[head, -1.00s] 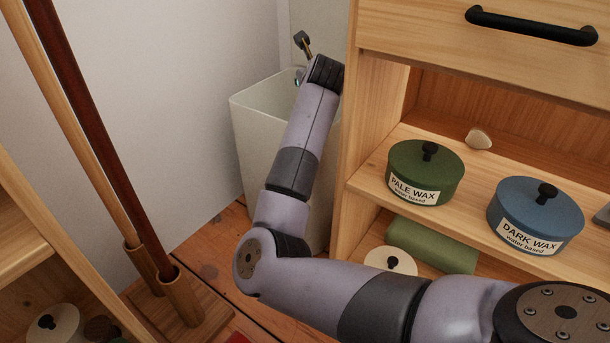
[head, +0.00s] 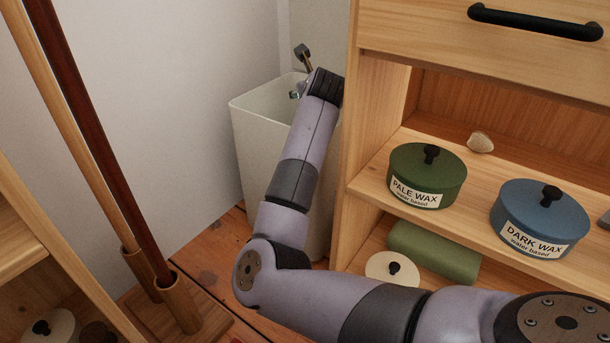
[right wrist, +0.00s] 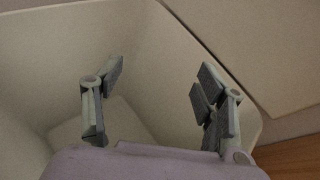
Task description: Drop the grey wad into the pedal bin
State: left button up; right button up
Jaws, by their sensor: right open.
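The pedal bin (head: 262,135) is a tall, pale, open-topped box in the corner, left of the wooden shelf unit. My right arm reaches across to it, and my right gripper (head: 299,74) is at its mouth, partly hidden by my wrist. In the right wrist view the right gripper (right wrist: 160,80) is open, with nothing between its spread fingers. The bin's pale inner walls (right wrist: 50,60) show around and below it. I see no grey wad in either view; part of the bin's inside is hidden by my gripper. My left gripper is out of view.
The shelf unit (head: 376,110) stands close right of the bin, holding a green tin (head: 428,170), a blue tin (head: 540,215), a pale lump (head: 480,142) and a green roll (head: 432,252). Two poles (head: 100,130) stand in a wooden base at left. A wall backs the bin.

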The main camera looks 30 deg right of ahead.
notch_tip(320, 180, up, 10)
dwell(0.6)
